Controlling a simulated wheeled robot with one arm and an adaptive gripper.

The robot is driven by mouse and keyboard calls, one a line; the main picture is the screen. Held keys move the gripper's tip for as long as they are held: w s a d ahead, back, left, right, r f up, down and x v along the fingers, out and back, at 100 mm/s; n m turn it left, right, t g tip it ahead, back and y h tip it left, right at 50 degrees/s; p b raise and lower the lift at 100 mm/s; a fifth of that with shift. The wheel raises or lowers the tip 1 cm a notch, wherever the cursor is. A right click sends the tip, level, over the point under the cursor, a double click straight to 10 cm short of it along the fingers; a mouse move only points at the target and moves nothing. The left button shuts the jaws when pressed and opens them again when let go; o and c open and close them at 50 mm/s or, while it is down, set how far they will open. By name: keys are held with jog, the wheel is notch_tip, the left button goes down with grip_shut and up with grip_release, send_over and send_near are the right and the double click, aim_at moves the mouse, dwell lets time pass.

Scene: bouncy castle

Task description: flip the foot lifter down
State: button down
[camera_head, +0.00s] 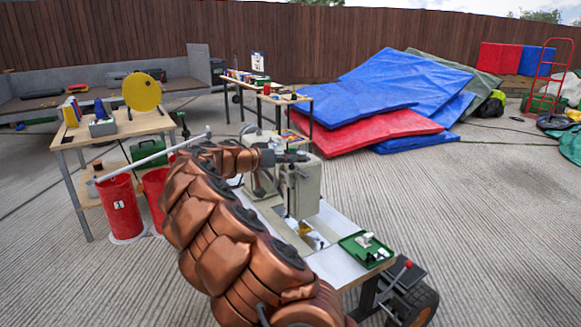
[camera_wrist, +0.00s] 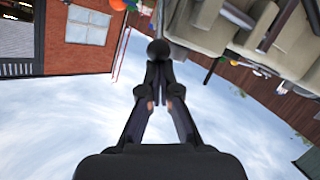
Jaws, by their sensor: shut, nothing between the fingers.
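The cream sewing machine (camera_head: 306,186) stands on a white-topped table (camera_head: 343,260) in the head view. My copper arm reaches across to the machine, and my dark gripper (camera_head: 296,157) is at the upper part of its head. In the wrist view my gripper (camera_wrist: 160,78) points up the picture with its fingers together and nothing held. A black ball-shaped end (camera_wrist: 158,48) shows right at the fingertips; I cannot tell whether it touches them or what it belongs to. The machine's cream body (camera_wrist: 210,25) fills the upper right. I cannot make out the foot lifter for certain.
A green tray (camera_head: 348,245) with small white parts lies on the table's right end. A red bucket (camera_head: 119,207) and a wooden table (camera_head: 88,138) stand left. Blue mats (camera_head: 405,80) and a red mat (camera_head: 368,135) are piled behind.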

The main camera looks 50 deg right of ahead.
jog(key=f+b, duration=0.1)
jog(key=a+b, duration=0.1)
jog(key=shift+w+a+f+b, duration=0.1)
jog(key=shift+w+f+b, duration=0.15)
jog(key=shift+f+b, duration=0.1)
jog(key=shift+a+f, duration=0.15)
jog(key=shift+f, duration=0.1)
dwell(0.4)
jog(key=shift+w+d+r+p, duration=0.65)
jog(key=shift+d+r+p, duration=0.3)
jog(key=shift+r, duration=1.1)
jog(key=w+a+p, duration=0.2)
jog(key=a, duration=0.7)
jog(key=shift+a+r, duration=0.2)
jog(key=shift+a, duration=0.15)
jog(key=shift+r, duration=0.15)
